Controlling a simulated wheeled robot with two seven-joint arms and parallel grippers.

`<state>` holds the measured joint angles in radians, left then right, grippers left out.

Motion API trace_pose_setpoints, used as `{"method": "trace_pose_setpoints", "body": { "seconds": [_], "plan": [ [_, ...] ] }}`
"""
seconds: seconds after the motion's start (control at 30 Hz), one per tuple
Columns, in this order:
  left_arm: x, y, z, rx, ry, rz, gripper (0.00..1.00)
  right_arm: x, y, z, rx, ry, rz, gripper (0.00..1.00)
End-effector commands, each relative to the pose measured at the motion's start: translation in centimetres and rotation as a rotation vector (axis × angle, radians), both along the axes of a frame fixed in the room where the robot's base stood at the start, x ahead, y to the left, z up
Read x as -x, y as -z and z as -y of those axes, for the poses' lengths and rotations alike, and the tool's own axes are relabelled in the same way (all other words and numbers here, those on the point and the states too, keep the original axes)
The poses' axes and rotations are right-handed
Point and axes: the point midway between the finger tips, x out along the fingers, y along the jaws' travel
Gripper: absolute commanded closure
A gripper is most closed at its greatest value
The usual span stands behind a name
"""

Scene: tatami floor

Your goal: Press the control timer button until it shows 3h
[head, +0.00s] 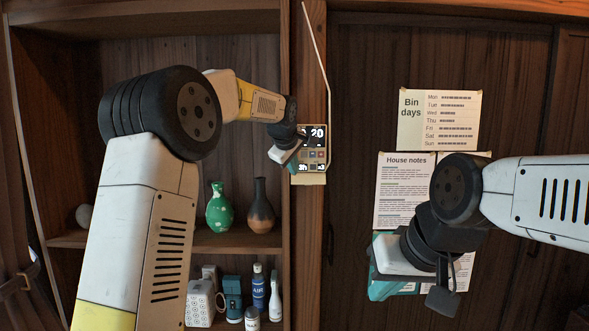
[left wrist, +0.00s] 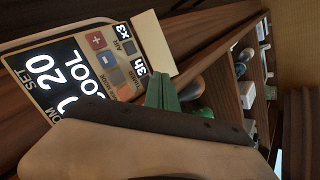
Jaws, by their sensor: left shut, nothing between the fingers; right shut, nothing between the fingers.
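The control panel (head: 312,150) hangs on the wooden post in the head view. It shows 20, 3h and x3. In the left wrist view the panel (left wrist: 85,65) reads 20, COOL, 3h (left wrist: 140,69) and x3, with several small buttons. My left gripper (head: 290,163) is shut and empty at the panel's lower left edge. Its green fingertips (left wrist: 163,92) show just beside the 3h readout. I cannot tell whether they touch the panel; the timer button is not clearly made out. My right gripper (head: 383,286) is shut and empty, in front of the papers at the right.
A green vase (head: 220,208) and a dark vase (head: 261,206) stand on the shelf left of the post. Bottles (head: 259,287) and boxes stand below. The bin days sheet (head: 438,120) and house notes (head: 403,190) hang on the right wall.

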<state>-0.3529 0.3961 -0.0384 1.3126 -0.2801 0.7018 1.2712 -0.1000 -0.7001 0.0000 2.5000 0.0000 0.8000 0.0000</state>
Motion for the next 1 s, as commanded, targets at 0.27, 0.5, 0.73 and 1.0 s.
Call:
{"method": "trace_pose_setpoints", "body": {
  "seconds": [0.27, 0.5, 0.73, 1.0],
  "plan": [
    [0.9, -0.1, 0.0, 0.0, 0.001, 0.001, 1.0, 0.0, 0.0, 0.0, 0.0, 0.0, 0.0, 1.0],
    [3.3, 0.0, 0.1, 0.0, 0.002, 0.0, 1.0, 0.0, 0.0, 0.0, 0.0, 0.0, 0.0, 1.0],
    [4.9, 0.0, 0.0, 0.001, 0.001, 0.0, 1.0, 0.0, 0.0, 0.0, 0.0, 0.0, 0.0, 1.0],
    [5.0, 0.0, 0.0, 0.0, 0.0, 0.0, 1.0, 0.0, 0.0, 0.0, 0.0, 0.0, 0.0, 1.0]
  ]
}}
